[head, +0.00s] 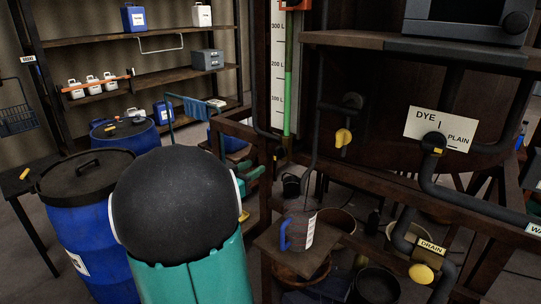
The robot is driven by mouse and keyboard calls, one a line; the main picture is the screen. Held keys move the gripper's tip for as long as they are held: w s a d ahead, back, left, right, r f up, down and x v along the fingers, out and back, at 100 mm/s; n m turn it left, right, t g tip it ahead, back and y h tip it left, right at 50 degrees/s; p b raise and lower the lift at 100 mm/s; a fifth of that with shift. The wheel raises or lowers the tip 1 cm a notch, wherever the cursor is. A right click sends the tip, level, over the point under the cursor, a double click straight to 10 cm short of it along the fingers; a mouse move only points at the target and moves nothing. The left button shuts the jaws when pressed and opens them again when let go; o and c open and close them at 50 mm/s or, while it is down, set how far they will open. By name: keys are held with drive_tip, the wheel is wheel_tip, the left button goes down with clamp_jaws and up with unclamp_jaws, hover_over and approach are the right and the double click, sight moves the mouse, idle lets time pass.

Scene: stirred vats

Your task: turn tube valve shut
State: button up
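A sight tube (288,90) with green liquid stands upright beside a white scale marked 100 to 300. A red fitting (296,5) is at its top, cut by the frame edge. A yellow valve handle (343,137) sits on dark pipework right of the tube. Another yellow handle (421,274) is by the pipe labelled DRAIN, low at the right. No label marks which one is the tube valve, and I cannot tell. My gripper is not in view; a large black and teal part, probably my arm, fills the lower left middle.
A DYE/PLAIN plate (440,128) with a black selector is at the right. Blue drums (80,240) stand left. Dark beams and pipes (460,197) crowd the right. Shelves (140,85) line the back.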

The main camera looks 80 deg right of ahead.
sight(275, 154)
drive_tip(key=x, duration=1)
drive_tip(key=shift+d, duration=0.4)
clamp_jaws()
